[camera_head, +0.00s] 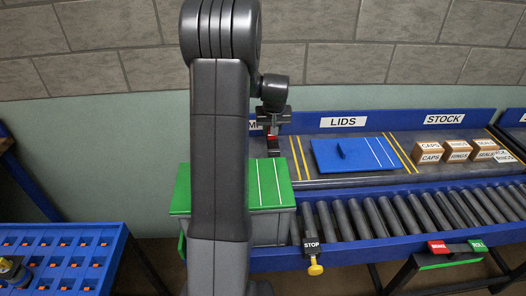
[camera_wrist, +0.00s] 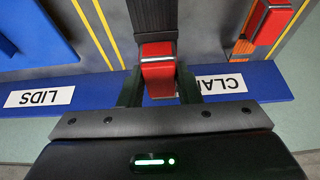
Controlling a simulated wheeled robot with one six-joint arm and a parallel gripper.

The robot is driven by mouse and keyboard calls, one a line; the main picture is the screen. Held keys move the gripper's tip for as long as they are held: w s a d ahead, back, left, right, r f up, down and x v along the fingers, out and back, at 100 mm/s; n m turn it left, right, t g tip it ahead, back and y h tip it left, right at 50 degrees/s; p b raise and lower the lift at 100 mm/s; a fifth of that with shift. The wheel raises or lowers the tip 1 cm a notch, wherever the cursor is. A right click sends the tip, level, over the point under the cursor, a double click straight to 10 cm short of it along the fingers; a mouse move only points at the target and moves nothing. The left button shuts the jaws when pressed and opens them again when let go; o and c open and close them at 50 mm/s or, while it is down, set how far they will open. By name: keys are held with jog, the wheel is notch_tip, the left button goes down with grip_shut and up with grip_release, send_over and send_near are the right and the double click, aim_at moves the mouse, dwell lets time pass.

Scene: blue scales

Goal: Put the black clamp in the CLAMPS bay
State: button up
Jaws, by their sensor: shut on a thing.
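In the wrist view my gripper (camera_wrist: 160,92) is shut on the red end of the black clamp (camera_wrist: 153,20). The clamp's black body runs up out of the top of that view. In the head view my gripper (camera_head: 273,120) shows beside my arm, at the back shelf. The CLAMPS sign (camera_wrist: 222,84) is partly hidden by a finger. The clamp is over the CLAMPS bay (camera_wrist: 212,50), right of the yellow lines by LIDS. I cannot tell whether it touches the bay floor. My arm hides most of this bay in the head view.
Another clamp, red and orange (camera_wrist: 268,22), lies at right in the wrist view. A blue lid (camera_head: 350,154) lies in the LIDS bay. Small boxes (camera_head: 455,150) stand in STOCK. A green-lidded grey box (camera_head: 272,185) and rollers (camera_head: 400,215) are in front.

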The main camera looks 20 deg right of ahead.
aim_at(272, 140)
jog(key=shift+f+p, duration=0.45)
jog(key=shift+f, duration=3.05)
jog(key=shift+f, duration=0.2)
jog(key=o, duration=1.1)
jog(key=shift+c, duration=0.2)
jog(key=shift+r, duration=0.45)
jog(key=b+v, duration=0.1)
jog(key=v, duration=1)
jog(key=shift+s+r, duration=0.2)
jog(key=shift+r, duration=0.05)
